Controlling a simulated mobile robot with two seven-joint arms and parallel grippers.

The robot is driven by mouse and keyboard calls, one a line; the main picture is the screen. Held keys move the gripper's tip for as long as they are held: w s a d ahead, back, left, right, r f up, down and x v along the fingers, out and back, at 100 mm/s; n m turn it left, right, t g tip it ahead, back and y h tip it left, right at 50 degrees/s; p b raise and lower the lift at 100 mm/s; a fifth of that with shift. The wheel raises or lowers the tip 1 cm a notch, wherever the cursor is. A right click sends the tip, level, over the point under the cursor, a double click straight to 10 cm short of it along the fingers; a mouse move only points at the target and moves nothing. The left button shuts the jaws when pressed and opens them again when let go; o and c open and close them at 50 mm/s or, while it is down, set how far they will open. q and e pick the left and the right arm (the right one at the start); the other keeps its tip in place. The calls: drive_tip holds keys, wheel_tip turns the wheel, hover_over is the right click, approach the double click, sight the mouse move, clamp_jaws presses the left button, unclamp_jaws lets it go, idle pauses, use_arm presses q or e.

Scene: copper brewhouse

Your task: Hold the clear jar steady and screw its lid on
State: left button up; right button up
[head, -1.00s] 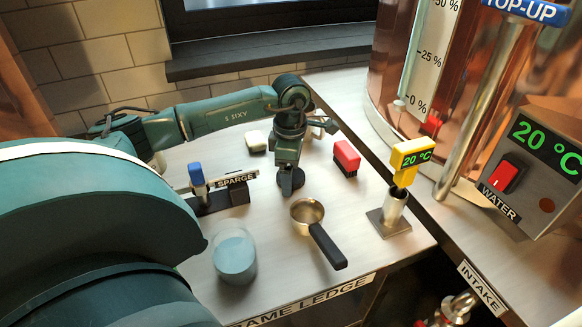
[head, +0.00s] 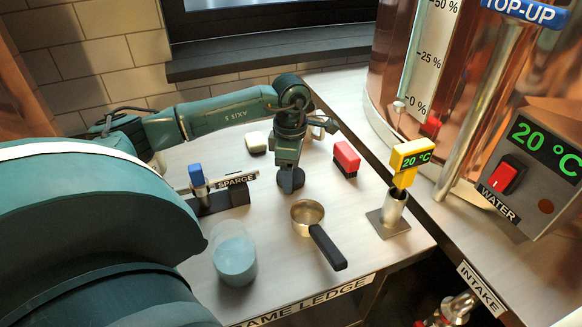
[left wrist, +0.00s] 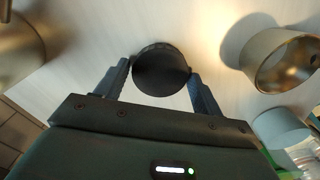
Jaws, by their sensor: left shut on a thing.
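The clear jar (head: 234,256) stands upright on the ledge at the lower left of the head view, open at the top with pale blue contents. It seems to show at the right in the left wrist view (left wrist: 281,128). My left gripper (head: 291,180) points down at the middle of the ledge, behind the jar and to its right. In the left wrist view its fingers (left wrist: 162,82) are closed on both sides of a round black lid (left wrist: 161,70). The lid is at or just above the ledge surface; I cannot tell which. My right gripper is not in view.
A metal pan with a black handle (head: 328,248) lies right of the jar. Around the gripper are a red brush (head: 346,157), a pale block (head: 256,142), the sparge stand (head: 222,196) and a yellow thermometer (head: 409,160). A copper vessel (head: 460,90) stands at the right.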

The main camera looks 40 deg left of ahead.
use_arm(q)
drive_tip(key=shift+r+p, duration=2.85)
drive_tip(key=shift+r, duration=1.1)
drive_tip(key=shift+f, duration=0.1)
